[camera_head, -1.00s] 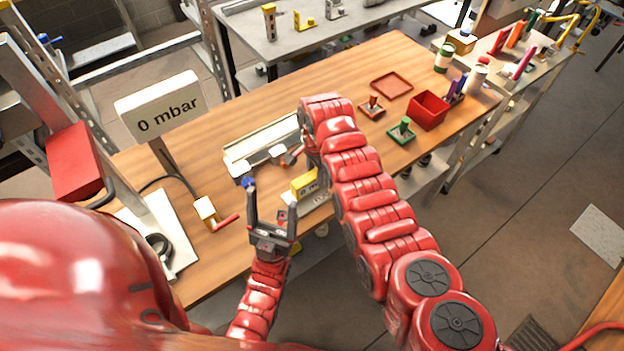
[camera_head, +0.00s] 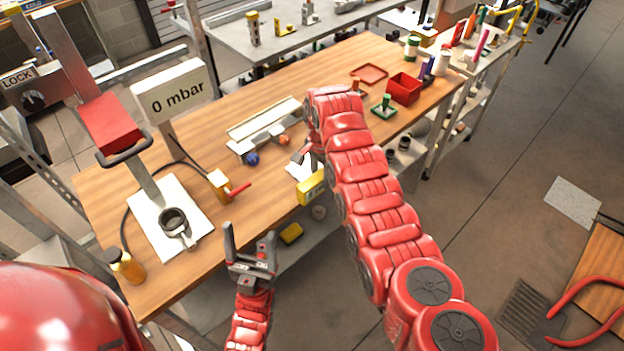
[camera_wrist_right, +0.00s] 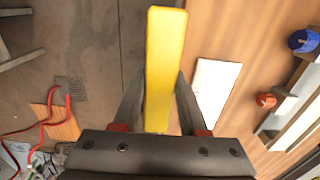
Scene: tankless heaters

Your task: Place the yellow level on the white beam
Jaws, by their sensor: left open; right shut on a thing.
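The yellow level (camera_head: 310,188) is in the right gripper's jaws, beyond the front edge of the workbench. In the right wrist view the level (camera_wrist_right: 166,45) is a long yellow bar between the fingers of my right gripper (camera_wrist_right: 159,78), which is shut on it. In the head view my right arm mostly hides that gripper. A long pale beam (camera_head: 262,122) lies on the bench, with a blue knob (camera_head: 251,158) and an orange knob (camera_head: 283,140) at its near side. The level is apart from it. My left gripper (camera_head: 251,240) is open and empty before the bench.
A small white plate (camera_wrist_right: 215,90) lies near the bench edge. A "0 mbar" display (camera_head: 180,90), a yellow valve with red handle (camera_head: 222,184) and a white board (camera_head: 152,228) stand left. A red bin (camera_head: 404,90) and green-handled stamp (camera_head: 384,105) are right.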

